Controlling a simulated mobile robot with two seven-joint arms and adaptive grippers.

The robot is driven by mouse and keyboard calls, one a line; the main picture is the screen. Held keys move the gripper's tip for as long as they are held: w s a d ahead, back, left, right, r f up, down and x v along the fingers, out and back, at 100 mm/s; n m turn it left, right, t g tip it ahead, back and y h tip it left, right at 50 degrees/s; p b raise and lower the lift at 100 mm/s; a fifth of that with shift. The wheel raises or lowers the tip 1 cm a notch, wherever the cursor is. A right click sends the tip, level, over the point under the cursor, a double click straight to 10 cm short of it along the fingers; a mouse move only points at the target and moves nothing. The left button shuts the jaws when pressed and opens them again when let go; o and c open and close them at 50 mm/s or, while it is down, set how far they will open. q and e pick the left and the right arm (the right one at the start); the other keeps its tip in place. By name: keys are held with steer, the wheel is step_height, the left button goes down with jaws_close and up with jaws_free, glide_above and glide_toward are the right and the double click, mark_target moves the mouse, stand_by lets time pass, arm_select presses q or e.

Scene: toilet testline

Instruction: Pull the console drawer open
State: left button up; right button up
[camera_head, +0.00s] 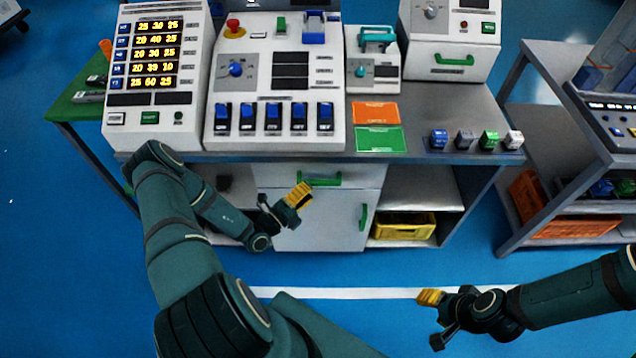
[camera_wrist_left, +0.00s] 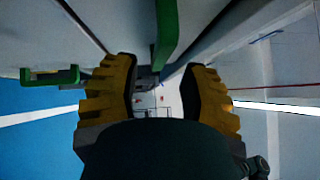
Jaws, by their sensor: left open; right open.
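The console drawer (camera_head: 268,175) is a white front under the console top, with a green bar handle (camera_head: 320,180). It looks shut. My left gripper (camera_head: 298,197) is just in front of and below the handle, with yellow fingertips. In the left wrist view the gripper (camera_wrist_left: 160,92) is open, and the green drawer handle (camera_wrist_left: 166,32) comes down from the top between the lines of its two fingers. I cannot tell whether they touch. My right gripper (camera_head: 434,312) is open and empty, low at the right, away from the console.
Below the drawer is a white cabinet door (camera_head: 320,225) with a green upright handle (camera_head: 364,217), also in the left wrist view (camera_wrist_left: 50,77). A yellow crate (camera_head: 402,226) sits on the shelf to its right. Blue floor in front is free.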

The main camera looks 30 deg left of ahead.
mark_target(318, 182)
arm_select(q)
steer(key=shift+x, duration=2.5)
jaws_close()
